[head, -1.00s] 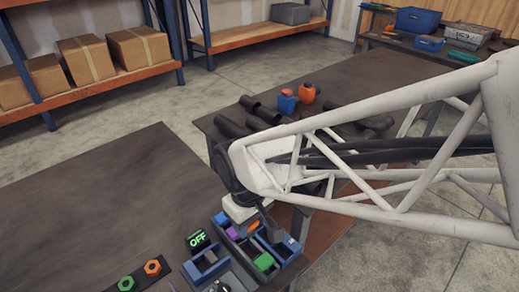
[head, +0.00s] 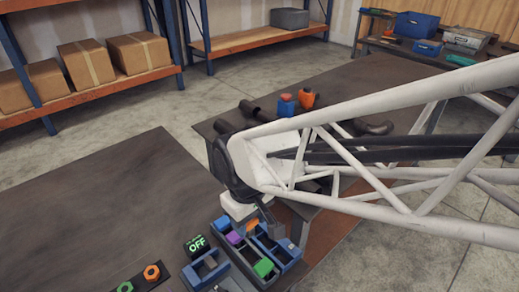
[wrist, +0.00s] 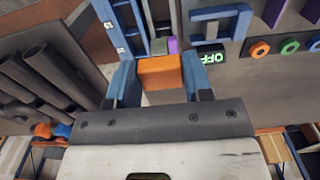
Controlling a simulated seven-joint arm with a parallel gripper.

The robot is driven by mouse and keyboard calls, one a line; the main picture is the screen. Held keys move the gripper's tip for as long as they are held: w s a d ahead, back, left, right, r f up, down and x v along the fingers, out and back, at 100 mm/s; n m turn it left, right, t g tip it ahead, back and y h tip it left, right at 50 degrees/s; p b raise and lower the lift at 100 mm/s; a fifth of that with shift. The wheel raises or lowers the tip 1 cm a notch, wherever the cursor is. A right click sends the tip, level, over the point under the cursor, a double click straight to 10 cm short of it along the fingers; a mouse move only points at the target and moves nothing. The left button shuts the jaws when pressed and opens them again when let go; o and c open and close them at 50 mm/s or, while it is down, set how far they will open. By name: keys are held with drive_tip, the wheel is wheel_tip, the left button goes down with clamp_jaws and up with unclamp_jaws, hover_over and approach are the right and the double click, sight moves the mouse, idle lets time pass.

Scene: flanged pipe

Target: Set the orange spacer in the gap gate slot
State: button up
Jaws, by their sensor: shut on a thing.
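The orange spacer (wrist: 160,72) is a block held between the two fingertips of my gripper (wrist: 159,80) in the wrist view. In the head view, an orange block (head: 252,227) shows just below my gripper (head: 258,222), over the blue bin row. The gap gate seems to be the blue slotted frame (head: 205,268) left of the bins; it also shows in the wrist view (wrist: 215,12), beyond the spacer and to the right. The spacer is apart from that frame. The exact clearance between spacer and bins is hidden.
Blue bins (head: 283,262) hold a purple piece (head: 234,238) and a green piece (head: 264,267). A display reading OFF (head: 197,244) stands by the frame. The table's left part is clear.

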drive_tip(key=shift+r, duration=1.9)
drive_tip(key=shift+a+f, duration=0.1)
drive_tip(key=s+a+f, duration=0.5)
drive_tip(key=a+f, duration=0.4)
drive_tip(key=a, duration=0.2)
drive_tip(key=shift+f, duration=0.35)
drive_tip(key=shift+f, duration=0.15)
idle(0.3)
drive_tip(key=shift+f, duration=1)
drive_tip(key=shift+f, duration=0.2)
drive_tip(key=shift+f, duration=0.8)
